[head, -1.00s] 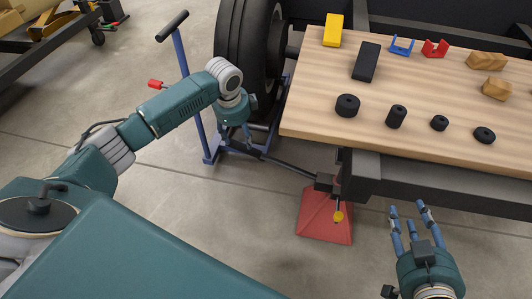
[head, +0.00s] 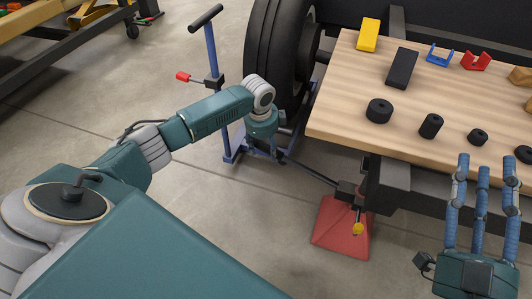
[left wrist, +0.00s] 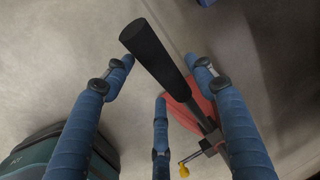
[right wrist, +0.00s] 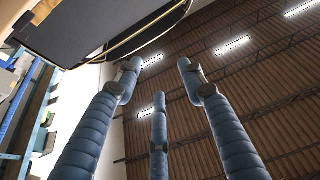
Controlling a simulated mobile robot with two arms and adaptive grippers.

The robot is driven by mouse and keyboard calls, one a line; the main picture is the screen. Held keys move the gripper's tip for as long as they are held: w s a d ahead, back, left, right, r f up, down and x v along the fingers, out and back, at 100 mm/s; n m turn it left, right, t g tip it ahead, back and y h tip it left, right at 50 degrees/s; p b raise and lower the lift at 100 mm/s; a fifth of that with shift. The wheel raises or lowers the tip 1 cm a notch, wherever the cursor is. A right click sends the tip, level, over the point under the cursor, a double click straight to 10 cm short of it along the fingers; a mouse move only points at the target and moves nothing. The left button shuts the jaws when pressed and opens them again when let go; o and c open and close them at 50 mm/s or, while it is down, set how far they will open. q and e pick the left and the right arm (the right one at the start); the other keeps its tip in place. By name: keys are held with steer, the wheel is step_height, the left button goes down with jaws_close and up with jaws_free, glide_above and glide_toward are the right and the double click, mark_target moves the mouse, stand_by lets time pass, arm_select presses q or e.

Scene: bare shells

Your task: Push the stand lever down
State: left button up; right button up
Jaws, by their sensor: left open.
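The stand lever has a black grip (left wrist: 155,52) in the left wrist view, on a thin rod running to a red stand (left wrist: 183,112) with a yellow knob. The head view shows the lever rod (head: 312,173) sloping to the red stand (head: 340,232) under the table's corner. My left gripper (left wrist: 162,72) is open, its spread fingers on both sides of the grip; contact cannot be told. In the head view its fingers are mostly hidden by the wrist. My right gripper (head: 486,165) is open and empty, fingers pointing up in front of the table.
A wooden table (head: 345,120) carries several black cylinders, blocks and brackets. A black tire (head: 278,50) stands left of it. A blue post (head: 211,75) with a black T-handle and red-handled side lever (head: 183,77) stands behind my left arm.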

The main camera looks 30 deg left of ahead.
arm_select(q)
steer(key=f, duration=0.1)
steer(key=f+b, duration=0.1)
steer(key=shift+w+f, duration=0.25)
steer(key=shift+f, duration=0.1)
arm_select(e)
steer(key=s+r+t, duration=0.3)
steer(key=r, duration=0.2)
steer(key=shift+s+d+r+y, duration=0.15)
steer(key=shift+s+r+y, duration=0.1)
steer(key=shift+y, duration=0.15)
arm_select(q)
jaws_close()
